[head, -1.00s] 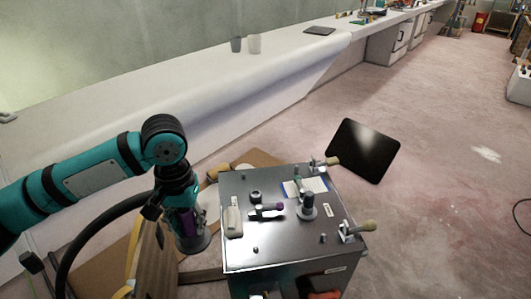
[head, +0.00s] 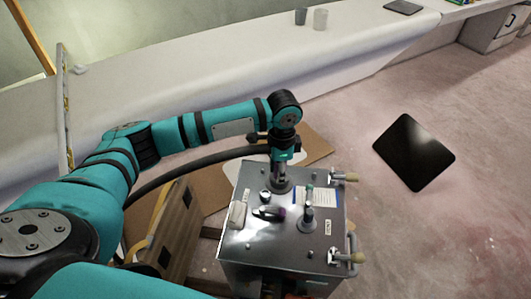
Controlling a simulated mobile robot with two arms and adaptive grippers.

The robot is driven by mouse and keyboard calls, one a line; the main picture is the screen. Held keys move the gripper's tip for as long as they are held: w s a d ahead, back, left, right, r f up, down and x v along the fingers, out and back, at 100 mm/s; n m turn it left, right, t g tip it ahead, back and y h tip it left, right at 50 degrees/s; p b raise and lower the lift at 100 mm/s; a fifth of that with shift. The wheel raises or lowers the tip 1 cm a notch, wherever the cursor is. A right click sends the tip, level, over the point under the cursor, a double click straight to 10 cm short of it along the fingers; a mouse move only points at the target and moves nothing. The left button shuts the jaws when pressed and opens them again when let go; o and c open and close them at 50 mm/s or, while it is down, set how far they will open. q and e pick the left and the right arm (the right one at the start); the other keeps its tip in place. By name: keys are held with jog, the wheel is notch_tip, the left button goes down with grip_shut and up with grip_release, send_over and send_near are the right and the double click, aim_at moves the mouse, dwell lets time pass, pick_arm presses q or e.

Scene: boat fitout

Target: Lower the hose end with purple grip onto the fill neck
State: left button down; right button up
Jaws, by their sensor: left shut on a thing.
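My left gripper (head: 284,157) is shut on the hose end (head: 281,184), which points down with its wide dark mouth lowest. Its purple grip is mostly hidden by the fingers. The black hose (head: 190,162) runs from it to the left. The hose end is over the far left part of the metal cabinet's top; I cannot tell whether it touches. A short dark neck (head: 265,196) stands just in front of it, and an upright post with a collar (head: 308,213) stands to the right. I cannot tell which is the fill neck. My right gripper is not in view.
A wooden case (head: 177,230) stands left. A black panel (head: 414,152) lies on open floor at right.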

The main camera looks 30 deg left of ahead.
pick_arm(q)
jog(key=m+p, duration=0.1)
jog(key=p, duration=0.1)
jog(key=a+m+p, duration=0.1)
jog(key=m, duration=0.1)
jog(key=shift+w+a+r+p, duration=0.1)
jog(key=shift+w+r+p, duration=0.05)
jog(key=shift+r+p, duration=0.2)
jog(key=m+p, duration=0.1)
jog(key=a+f+m+p, duration=0.1)
jog(key=m+p, duration=0.1)
jog(key=a+m+p, duration=0.1)
jog(key=m+p, duration=0.1)
jog(key=shift+s+a+f, duration=0.25)
jog(key=shift+s+f, duration=0.05)
jog(key=shift+s, duration=0.1)
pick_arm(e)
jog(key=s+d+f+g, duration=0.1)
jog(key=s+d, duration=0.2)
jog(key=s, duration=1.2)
pick_arm(q)
notch_tip(320, 180, down, 6)
jog(key=b, duration=0.6)
jog(key=shift+a, duration=0.15)
jog(key=shift+r, duration=0.2)
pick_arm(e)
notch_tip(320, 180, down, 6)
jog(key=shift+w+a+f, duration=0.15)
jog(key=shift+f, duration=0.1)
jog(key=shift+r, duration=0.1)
